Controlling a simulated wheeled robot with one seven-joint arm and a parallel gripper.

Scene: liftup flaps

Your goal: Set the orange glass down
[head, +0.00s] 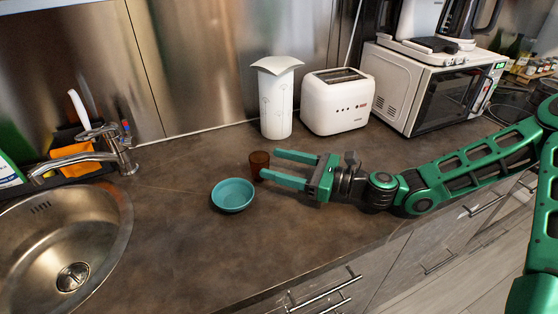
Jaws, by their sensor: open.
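The orange glass (259,163) is a small brownish-orange tumbler standing upright on the dark countertop. My gripper (269,165) is open, with its two green fingers pointing left at the glass. The fingertips are right beside the glass, one toward the back and one toward the front. The near fingertip overlaps the lower right of the glass in the picture. I cannot tell whether either finger touches it.
A teal bowl (233,195) sits just left and in front of the glass. A white canister (276,97) and a toaster (337,101) stand behind, with a microwave (435,88) farther right. The sink (62,240) is at left. Countertop (175,225) between sink and bowl is clear.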

